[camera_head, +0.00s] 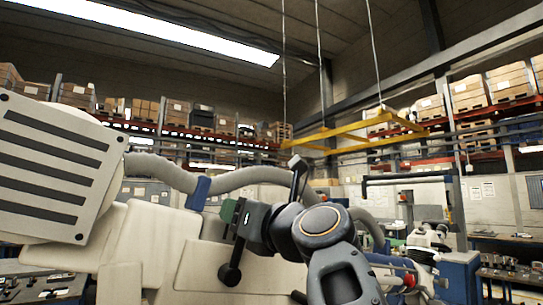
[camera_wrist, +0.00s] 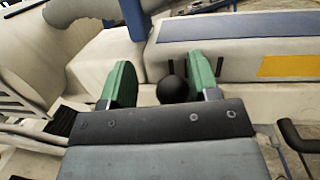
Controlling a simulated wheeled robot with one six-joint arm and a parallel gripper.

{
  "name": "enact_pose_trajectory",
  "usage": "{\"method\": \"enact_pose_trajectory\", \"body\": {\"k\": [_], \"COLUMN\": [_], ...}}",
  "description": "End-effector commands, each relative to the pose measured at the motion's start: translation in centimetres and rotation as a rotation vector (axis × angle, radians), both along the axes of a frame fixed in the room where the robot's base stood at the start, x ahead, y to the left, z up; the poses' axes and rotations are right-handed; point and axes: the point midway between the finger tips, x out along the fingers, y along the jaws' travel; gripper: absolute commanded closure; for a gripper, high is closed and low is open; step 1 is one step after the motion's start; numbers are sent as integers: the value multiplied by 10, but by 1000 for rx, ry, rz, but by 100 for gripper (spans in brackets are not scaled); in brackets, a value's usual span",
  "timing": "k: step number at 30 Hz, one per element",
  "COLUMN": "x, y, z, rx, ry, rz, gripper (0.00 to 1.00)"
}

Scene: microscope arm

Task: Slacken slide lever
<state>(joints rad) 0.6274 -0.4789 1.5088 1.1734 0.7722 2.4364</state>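My gripper (camera_wrist: 161,74) is open in the wrist view, with its two green-padded fingers well apart. A black ball knob (camera_wrist: 173,90) on a short dark stem shows between the fingers, nearer the right one. I see no finger touching it. In the head view my gripper (camera_head: 238,218) is in front of the beige machine, and a black knob (camera_head: 230,275) hangs on a stem just below the fingers. I take this for the slide lever's knob. Where the stem joins the machine is hidden.
The beige machine body (camera_head: 150,250) fills the left, with a slatted vent panel (camera_head: 50,165) and a thick hose (camera_head: 160,172) above. In the wrist view a bent black handle (camera_wrist: 294,136) stands at the right. Shelves with boxes are far behind.

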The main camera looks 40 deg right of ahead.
Motion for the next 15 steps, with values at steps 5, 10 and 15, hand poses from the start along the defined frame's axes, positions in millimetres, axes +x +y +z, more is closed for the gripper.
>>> {"method": "enact_pose_trajectory", "body": {"k": [5,10,15], "x": [-33,-63,-85], "y": [7,13,17], "z": [42,55,65], "rx": [-8,-5,-4], "ry": [-12,-8,-7], "rz": [-6,-10,-9], "gripper": [48,48,48]}}
